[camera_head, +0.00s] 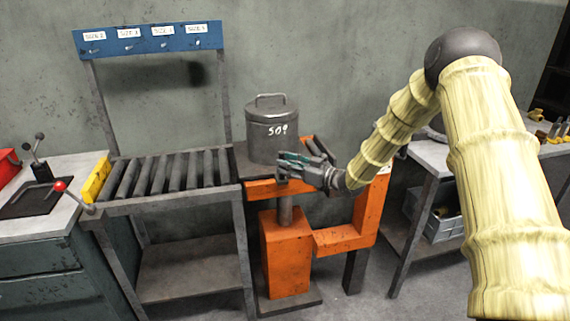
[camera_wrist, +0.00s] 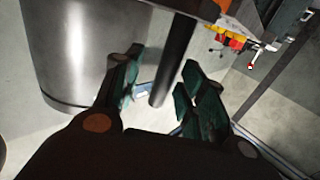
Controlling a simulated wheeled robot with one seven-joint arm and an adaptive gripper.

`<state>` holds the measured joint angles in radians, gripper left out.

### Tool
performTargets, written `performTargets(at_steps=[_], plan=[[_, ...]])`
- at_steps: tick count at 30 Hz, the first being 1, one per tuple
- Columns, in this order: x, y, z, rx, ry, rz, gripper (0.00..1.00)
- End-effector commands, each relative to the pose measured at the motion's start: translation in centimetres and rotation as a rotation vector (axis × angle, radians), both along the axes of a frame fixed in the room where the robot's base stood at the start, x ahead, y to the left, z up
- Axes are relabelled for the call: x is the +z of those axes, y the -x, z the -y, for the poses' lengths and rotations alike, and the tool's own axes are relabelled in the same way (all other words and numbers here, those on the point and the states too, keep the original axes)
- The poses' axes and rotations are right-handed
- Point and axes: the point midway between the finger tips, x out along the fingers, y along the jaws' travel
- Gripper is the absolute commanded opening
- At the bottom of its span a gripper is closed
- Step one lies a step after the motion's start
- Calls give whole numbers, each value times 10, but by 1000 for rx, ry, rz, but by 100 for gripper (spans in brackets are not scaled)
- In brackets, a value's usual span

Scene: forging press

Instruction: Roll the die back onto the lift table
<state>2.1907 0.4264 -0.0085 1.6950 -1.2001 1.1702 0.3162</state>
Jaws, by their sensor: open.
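The die (camera_head: 272,138) is a dark grey cylinder with a top handle and a white mark that looks like 509. It stands upright at the right end of the roller rack, over the orange lift table (camera_head: 285,252); the gripper hides part of where its base rests. My gripper (camera_head: 284,167) is open in front of the die's lower right side. In the wrist view, a large grey cylinder (camera_wrist: 72,50) fills the upper left, beside the open fingers (camera_wrist: 155,95). A dark rod (camera_wrist: 174,55) shows behind and between the fingers; I cannot tell whether they touch it.
The roller rack (camera_head: 168,175) is empty, with a blue labelled board (camera_head: 148,40) above it. A yellow block (camera_head: 95,180) and a red-knobbed lever (camera_head: 60,187) are at its left end. A grey bench (camera_head: 432,155) with a crate (camera_head: 436,215) below stands right of the lift table.

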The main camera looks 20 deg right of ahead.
Motion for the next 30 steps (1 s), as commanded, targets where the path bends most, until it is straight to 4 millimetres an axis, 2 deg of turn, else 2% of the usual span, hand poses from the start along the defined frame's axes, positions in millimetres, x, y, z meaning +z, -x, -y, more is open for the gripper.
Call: performTargets(at_steps=[15,21,30], plan=[[0,65,60,-3,-1,0,41],[0,77,70,-2,-1,-1,41],[0,79,71,-1,-1,-1,41]])
